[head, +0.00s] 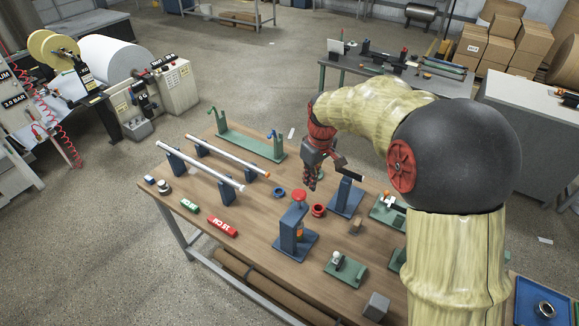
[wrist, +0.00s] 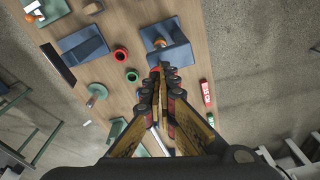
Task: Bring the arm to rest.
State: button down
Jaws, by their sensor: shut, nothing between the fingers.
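My arm (head: 370,105) reaches from the right over the wooden table (head: 255,222). My gripper (head: 313,180) hangs above the table, fingers pointing down, beside a blue stand with a black bar. In the wrist view my gripper (wrist: 165,72) has its fingers together at the tips, with nothing between them. It is apart from the things on the table as far as I can see. The exact height above the table is hard to tell.
A blue press with a red knob (head: 299,196), a red ring (head: 318,210), a blue stand (head: 346,196) and a green cradle (head: 250,143) stand close by. Two white rollers (head: 200,166) lie at the left. A red block (head: 222,227) lies at the front.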

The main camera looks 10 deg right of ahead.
jog(key=s+a+f+m+t+b, duration=0.1)
jog(key=s+f+m+t+b, duration=0.1)
jog(key=s+b, duration=0.7)
jog(key=s+f+m+t+b, duration=0.2)
jog(key=s+b, duration=0.7)
jog(key=s, duration=1)
jog(key=shift+s+a+f+m+t+h+b, duration=0.2)
jog(key=shift+a+m+t+h+b, duration=0.15)
jog(key=shift+m, duration=0.45)
